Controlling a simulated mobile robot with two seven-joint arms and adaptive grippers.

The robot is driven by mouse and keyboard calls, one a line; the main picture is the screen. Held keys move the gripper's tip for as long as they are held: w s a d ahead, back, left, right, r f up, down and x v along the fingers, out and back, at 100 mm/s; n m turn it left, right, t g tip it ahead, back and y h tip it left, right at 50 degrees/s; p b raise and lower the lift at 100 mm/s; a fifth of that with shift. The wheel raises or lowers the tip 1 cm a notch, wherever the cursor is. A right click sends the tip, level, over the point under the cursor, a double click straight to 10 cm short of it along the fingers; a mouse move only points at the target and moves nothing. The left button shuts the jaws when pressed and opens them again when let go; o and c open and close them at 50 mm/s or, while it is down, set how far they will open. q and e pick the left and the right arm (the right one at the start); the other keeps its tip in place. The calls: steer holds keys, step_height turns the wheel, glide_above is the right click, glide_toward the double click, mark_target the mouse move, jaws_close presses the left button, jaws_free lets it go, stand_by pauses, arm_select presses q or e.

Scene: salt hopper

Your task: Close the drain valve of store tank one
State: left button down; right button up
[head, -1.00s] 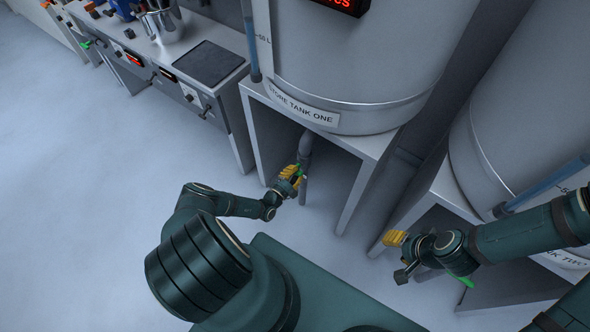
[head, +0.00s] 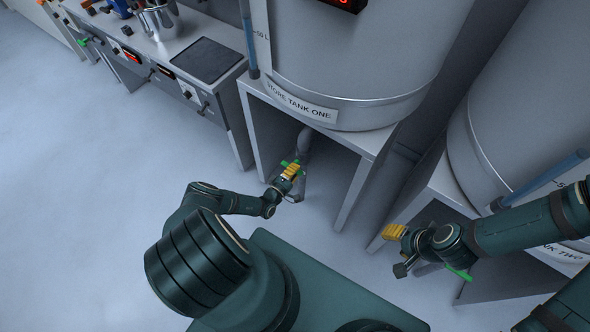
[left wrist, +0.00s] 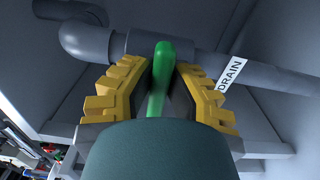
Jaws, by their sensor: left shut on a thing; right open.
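Store tank one (head: 350,75) stands on a grey stand, with its name plate (head: 301,102) at the lower front. Its drain pipe (head: 304,143) comes down under the stand. My left gripper (head: 291,171) is beneath the tank, shut on the green valve lever (head: 285,163). In the left wrist view the lever (left wrist: 160,75) is between the yellow fingers and appears crosswise to the grey pipe (left wrist: 205,66). That pipe has a DRAIN label (left wrist: 231,74). The valve body is partly hidden. My right gripper (head: 394,231) is open and empty near store tank two's stand.
Store tank two (head: 530,105) stands at the right. A bench (head: 150,62) with a dark plate (head: 207,61) is at the upper left. The stand's leg (head: 354,195) is right of my left gripper. A green bar shows by my right gripper. The left floor is clear.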

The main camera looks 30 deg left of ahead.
stand_by(0.3)
arm_select(q)
steer(key=c, duration=0.9)
jaws_free()
steer(key=shift+c, duration=0.2)
steer(key=s, duration=1.2)
steer(key=shift+a, duration=0.45)
